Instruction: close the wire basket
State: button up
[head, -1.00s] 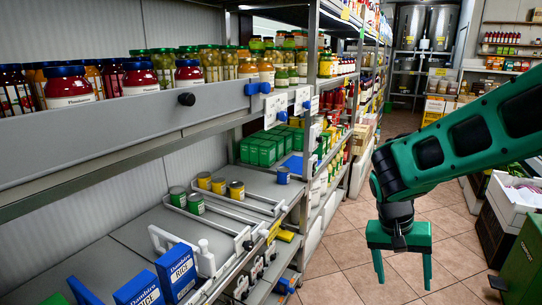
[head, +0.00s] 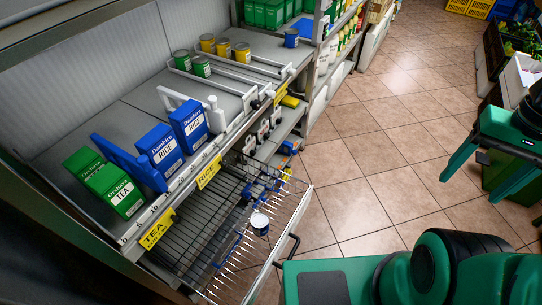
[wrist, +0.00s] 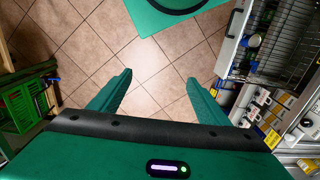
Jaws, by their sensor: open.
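The wire basket (head: 287,232) is pulled out from below the tea and rice shelf, over the floor, in the head view. Its front rail has a dark handle (head: 291,247). A pale can (head: 259,222) and some blue items lie in or beneath the mesh; I cannot tell which. In the wrist view the basket (wrist: 285,50) shows at the upper right. My gripper (head: 467,188) is at the right of the head view, open and empty, well apart from the basket. In the wrist view its fingers (wrist: 160,77) are spread above floor tiles.
The shelf holds tea boxes (head: 105,184), rice boxes (head: 188,124) and several cans (head: 208,43) behind low rails. My green base fills the bottom right of the head view, close to the basket's front. Tiled floor (head: 355,150) is clear between shelf and gripper. Crates stand at far right.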

aim_at(252, 296)
jog(key=u, duration=0.8)
